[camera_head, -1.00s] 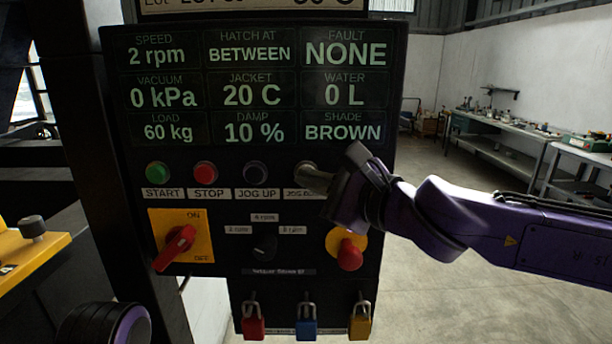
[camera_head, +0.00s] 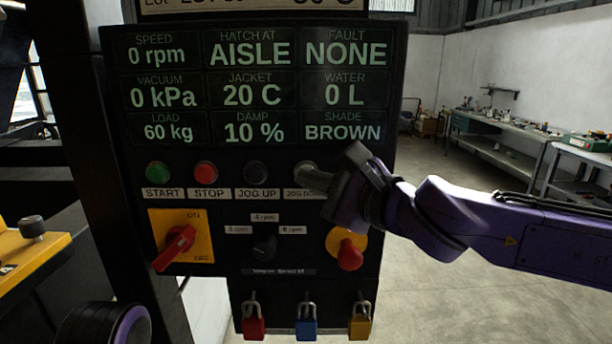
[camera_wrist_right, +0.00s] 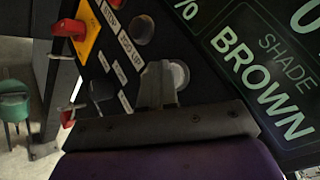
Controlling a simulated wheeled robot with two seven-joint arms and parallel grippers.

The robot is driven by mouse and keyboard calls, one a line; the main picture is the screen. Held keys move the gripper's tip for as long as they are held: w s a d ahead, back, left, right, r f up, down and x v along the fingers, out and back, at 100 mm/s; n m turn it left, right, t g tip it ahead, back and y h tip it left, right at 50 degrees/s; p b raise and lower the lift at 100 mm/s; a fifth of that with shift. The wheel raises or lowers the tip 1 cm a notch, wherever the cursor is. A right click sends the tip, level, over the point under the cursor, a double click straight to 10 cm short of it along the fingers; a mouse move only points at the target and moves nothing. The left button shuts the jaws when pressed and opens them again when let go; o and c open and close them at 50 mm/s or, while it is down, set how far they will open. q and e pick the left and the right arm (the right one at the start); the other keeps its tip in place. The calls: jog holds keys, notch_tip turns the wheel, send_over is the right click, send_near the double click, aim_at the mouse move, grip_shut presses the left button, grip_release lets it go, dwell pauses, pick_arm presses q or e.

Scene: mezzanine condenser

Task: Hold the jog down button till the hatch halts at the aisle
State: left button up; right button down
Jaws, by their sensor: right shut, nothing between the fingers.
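The control panel (camera_head: 232,184) fills the middle of the head view. Its display (camera_head: 253,55) reads HATCH AT AISLE, speed 0 rpm and fault NONE. My right gripper (camera_head: 312,174) is shut and empty, its fingertips at the jog down button (camera_head: 303,168), whose label is partly covered. In the right wrist view the fingers (camera_wrist_right: 158,84) reach the pale round button (camera_wrist_right: 179,75); I cannot tell how far it is pressed. The jog up button (camera_head: 255,172) is just to the left. The hatch itself is not in view. My left gripper is not in view.
Green start (camera_head: 157,172) and red stop (camera_head: 205,172) buttons sit further left in the row. Below are a red rotary switch (camera_head: 176,246), a dark selector (camera_head: 264,248), a red knob (camera_head: 349,256) on yellow, and several padlocks. Workbenches (camera_head: 497,133) stand far right.

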jog(key=shift+s, duration=0.85)
jog(key=shift+s, duration=0.1)
jog(key=s, duration=0.4)
jog(key=shift+s+b, duration=0.35)
jog(key=shift+s, duration=0.05)
